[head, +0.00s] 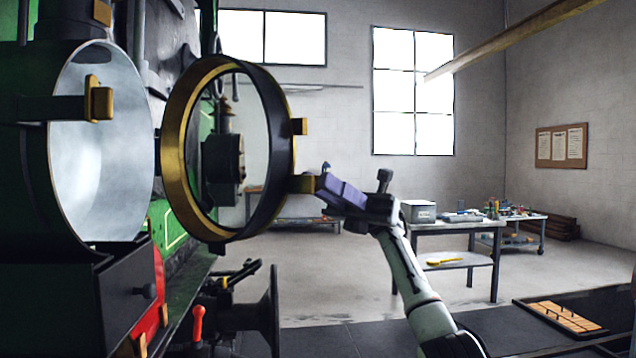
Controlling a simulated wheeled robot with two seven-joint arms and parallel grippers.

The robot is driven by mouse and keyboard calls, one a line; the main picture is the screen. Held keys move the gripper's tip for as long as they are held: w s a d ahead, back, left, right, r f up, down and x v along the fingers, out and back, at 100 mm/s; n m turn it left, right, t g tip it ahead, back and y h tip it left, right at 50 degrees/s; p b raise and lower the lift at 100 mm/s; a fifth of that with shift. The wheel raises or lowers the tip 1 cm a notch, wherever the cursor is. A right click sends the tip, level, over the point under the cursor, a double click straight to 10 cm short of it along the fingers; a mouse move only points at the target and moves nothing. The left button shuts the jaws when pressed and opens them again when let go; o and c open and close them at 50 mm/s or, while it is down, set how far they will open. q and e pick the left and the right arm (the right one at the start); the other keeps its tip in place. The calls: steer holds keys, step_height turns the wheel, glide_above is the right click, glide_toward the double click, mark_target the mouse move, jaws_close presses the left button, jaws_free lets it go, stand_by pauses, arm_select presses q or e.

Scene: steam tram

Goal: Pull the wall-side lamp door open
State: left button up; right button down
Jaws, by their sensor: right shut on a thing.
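The lamp door (174,160) is a round brass-and-black ring with a see-through middle. It stands swung away from the lamp housing (52,180), whose bright silver bowl (100,145) is exposed at the left. A brass tab (303,184) sticks out from the door's right rim, with another brass piece (300,126) higher on the rim. My right gripper (322,188) is shut on the lower tab, and its arm comes up from the lower right. The fingertips partly cover the tab. My left gripper is not in view.
The green tram body (165,225) fills the left side, with a black buffer (268,310) and red-handled lever (198,322) below the door. A workbench (455,228) with a grey box (418,211) stands behind my right arm. Open floor lies between.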

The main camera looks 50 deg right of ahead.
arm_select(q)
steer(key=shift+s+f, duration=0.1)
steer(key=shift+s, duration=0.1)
arm_select(e)
steer(key=c, duration=1.6)
jaws_free()
steer(key=shift+c, duration=0.2)
arm_select(q)
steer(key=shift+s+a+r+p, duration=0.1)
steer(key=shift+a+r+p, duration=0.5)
steer(key=shift+p, duration=0.55)
arm_select(e)
step_height(320, 180, up, 10)
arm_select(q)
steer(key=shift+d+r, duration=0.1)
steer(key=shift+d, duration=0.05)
